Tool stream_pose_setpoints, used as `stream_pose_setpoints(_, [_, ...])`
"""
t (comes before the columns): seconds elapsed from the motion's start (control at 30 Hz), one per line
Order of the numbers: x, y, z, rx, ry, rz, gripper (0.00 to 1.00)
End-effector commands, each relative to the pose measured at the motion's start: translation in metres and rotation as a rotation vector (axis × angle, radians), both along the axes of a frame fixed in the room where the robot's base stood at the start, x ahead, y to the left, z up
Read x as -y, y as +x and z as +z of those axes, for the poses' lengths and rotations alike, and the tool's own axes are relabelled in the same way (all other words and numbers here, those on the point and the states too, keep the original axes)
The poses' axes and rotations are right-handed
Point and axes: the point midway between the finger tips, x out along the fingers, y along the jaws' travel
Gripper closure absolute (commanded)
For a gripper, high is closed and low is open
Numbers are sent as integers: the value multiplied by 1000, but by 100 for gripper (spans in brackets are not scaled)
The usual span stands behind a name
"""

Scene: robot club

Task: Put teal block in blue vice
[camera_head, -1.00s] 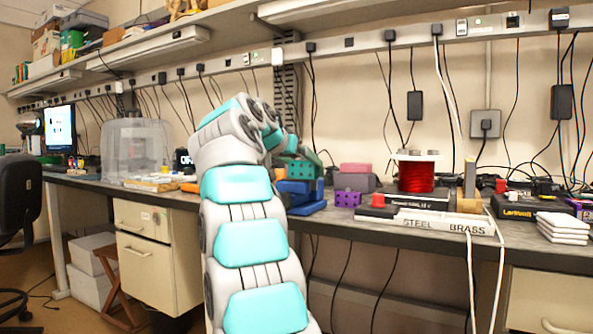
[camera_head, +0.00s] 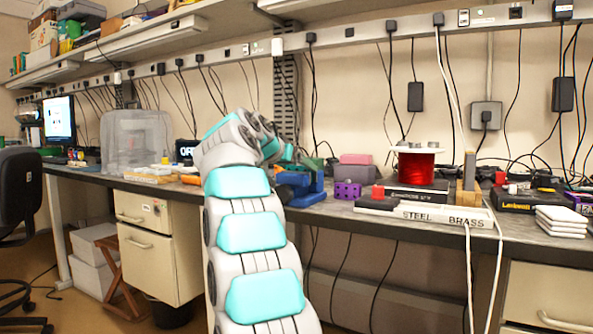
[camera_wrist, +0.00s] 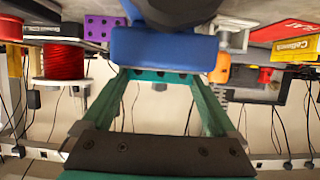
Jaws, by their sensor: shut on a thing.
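The blue vice (camera_head: 312,196) stands on the bench just right of my arm in the head view, partly covered by it. In the wrist view its blue jaw (camera_wrist: 165,50) lies straight ahead at the top middle. The teal block (camera_wrist: 162,77) shows there as a strip with dark holes, right against the blue jaw in the picture. My gripper (camera_wrist: 160,76) is shut on the block, one green finger at each end. The block's far side is hidden by the jaw, so I cannot tell how deep it sits.
A purple block (camera_head: 347,191), a pink and grey stack (camera_head: 356,171) and a red spool (camera_head: 416,170) stand right of the vice. A STEEL BRASS tray (camera_head: 425,211) lies at the front edge. A clear enclosure (camera_head: 135,142) stands left. Cables hang behind.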

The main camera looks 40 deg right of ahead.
Motion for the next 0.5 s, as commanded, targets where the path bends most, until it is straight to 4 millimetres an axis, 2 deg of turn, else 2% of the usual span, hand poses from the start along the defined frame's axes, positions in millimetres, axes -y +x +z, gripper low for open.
stream_pose_setpoints(0.5, [0,0,-6,2,-1,0,78])
